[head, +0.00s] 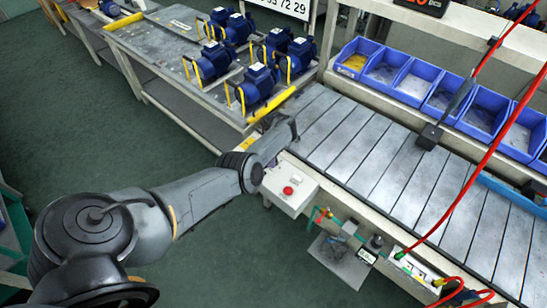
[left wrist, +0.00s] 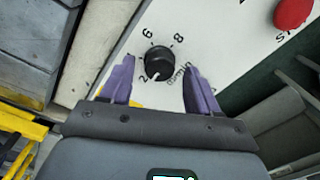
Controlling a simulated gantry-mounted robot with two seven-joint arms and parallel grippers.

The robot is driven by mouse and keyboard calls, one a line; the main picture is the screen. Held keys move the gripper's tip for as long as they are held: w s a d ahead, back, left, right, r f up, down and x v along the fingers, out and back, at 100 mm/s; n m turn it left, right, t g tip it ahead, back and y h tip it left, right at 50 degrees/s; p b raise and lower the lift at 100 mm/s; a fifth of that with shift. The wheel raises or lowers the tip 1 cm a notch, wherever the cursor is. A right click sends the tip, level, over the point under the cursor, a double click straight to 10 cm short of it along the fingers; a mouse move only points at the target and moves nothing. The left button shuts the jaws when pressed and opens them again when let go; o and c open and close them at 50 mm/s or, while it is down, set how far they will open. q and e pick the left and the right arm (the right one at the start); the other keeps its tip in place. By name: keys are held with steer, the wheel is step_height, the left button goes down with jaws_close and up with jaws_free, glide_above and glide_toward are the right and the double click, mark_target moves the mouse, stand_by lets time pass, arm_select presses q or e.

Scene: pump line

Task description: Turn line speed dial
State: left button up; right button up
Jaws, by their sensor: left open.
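The line speed dial (left wrist: 158,62) is a round black knob on a white panel in the left wrist view. Its white pointer mark is at the lower edge, close to the printed 2; 6 and 8 are printed at its upper side. My left gripper (left wrist: 161,78) is open, with one purple finger on each side of the dial and gaps to it. In the head view my left gripper (head: 282,143) is over the conveyor end of the white control box (head: 289,204) and hides the dial. My right gripper is not in view.
A red stop button (head: 288,190) sits on the same box, close to the gripper. The slatted conveyor (head: 400,170) runs right, with blue bins (head: 410,83) behind it. Blue pumps (head: 257,82) stand on a grey bench (head: 150,50). Red hoses (head: 483,153) hang at right.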

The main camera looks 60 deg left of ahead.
arm_select(q)
step_height(320, 180, up, 10)
steer(key=p, duration=0.3)
steer(key=shift+w+p, duration=0.15)
steer(key=shift+p, duration=0.25)
steer(key=shift+a, duration=0.15)
